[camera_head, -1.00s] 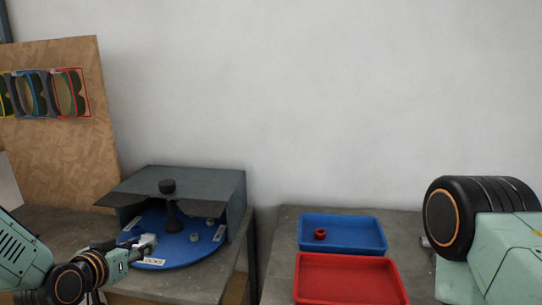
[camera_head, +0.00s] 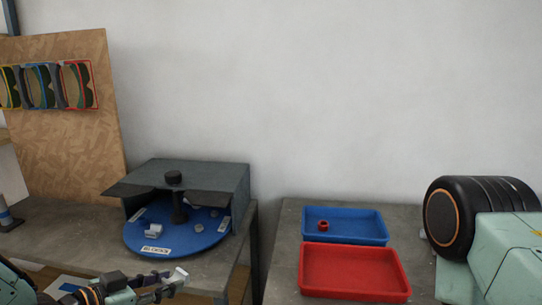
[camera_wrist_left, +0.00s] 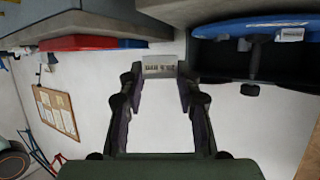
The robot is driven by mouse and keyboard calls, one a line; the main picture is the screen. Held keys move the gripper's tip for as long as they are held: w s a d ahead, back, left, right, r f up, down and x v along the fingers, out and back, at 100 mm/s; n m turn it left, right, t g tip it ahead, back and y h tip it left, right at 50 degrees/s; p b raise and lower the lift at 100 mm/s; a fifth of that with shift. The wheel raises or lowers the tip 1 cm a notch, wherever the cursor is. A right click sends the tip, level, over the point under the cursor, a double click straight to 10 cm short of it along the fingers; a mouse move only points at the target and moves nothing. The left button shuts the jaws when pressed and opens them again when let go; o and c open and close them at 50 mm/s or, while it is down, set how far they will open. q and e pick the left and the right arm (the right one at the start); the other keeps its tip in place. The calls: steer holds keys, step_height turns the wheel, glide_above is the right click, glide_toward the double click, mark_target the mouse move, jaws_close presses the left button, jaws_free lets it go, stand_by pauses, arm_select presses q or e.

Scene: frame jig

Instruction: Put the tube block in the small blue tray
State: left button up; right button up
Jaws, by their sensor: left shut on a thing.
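My left gripper (camera_head: 172,283) is low in front of the turntable, shut on a small pale block (camera_head: 181,274). In the left wrist view, the block (camera_wrist_left: 160,66) sits between the fingertips, with dark print on its face too small to read. I cannot tell for sure that it is the tube block. The small blue tray (camera_head: 365,227) lies on the right-hand table, well to the right of the gripper, and holds a small red ring-shaped piece (camera_head: 323,225). My right gripper is not in view.
A blue turntable (camera_head: 190,243) under a dark grey cover (camera_head: 215,174) carries another pale block (camera_head: 153,231) and several small parts. A red tray (camera_head: 354,270) lies in front of the blue tray. A gap separates the two tables.

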arm_select(q)
steer(key=s+d+f+m+g+h+b, duration=0.3)
steer(key=s+f+b, duration=0.5)
steer(key=f, duration=0.6)
steer(key=shift+s+d+m+g, duration=0.35)
steer(key=shift+s+d, duration=0.4)
steer(key=shift+s, duration=0.55)
